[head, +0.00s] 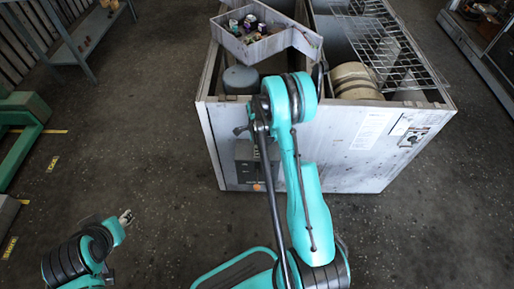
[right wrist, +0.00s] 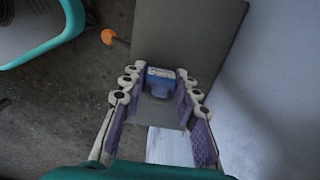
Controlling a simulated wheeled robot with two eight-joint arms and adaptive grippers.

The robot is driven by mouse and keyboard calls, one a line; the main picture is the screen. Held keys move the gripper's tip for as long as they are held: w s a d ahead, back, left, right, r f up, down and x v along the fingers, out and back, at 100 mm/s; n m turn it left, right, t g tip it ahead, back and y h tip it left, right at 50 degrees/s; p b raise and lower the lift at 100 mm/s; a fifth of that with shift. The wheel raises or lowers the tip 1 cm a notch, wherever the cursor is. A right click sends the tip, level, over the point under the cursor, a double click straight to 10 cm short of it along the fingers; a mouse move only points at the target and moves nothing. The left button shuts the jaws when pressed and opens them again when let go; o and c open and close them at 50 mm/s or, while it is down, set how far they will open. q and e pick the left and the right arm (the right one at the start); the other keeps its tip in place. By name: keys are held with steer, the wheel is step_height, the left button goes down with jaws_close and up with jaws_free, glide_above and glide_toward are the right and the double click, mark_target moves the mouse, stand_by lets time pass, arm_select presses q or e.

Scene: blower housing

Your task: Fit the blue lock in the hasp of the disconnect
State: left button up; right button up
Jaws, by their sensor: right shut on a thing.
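The blue lock (right wrist: 160,73) is between the purple pads of my right gripper (right wrist: 160,88) in the right wrist view. The gripper is shut on it. The grey disconnect box (head: 246,168) is on the front wall of the housing in the head view, with an orange part (head: 258,187) low on it. In the right wrist view the grey disconnect (right wrist: 190,35) lies beyond the fingertips, and the orange part (right wrist: 107,36) shows to its left. The hasp cannot be made out. My left gripper (head: 126,216) is at the lower left, away from the housing; its jaw state is unclear.
The large pale housing (head: 350,150) fills the upper middle, with a wire rack (head: 395,50) on top. A tray (head: 266,47) of several small items sits at its top left. Open floor (head: 120,130) lies left of the housing. My right arm covers part of the front wall.

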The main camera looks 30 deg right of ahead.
steer(key=shift+f, duration=0.2)
steer(key=o, duration=1)
step_height(320, 180, up, 12)
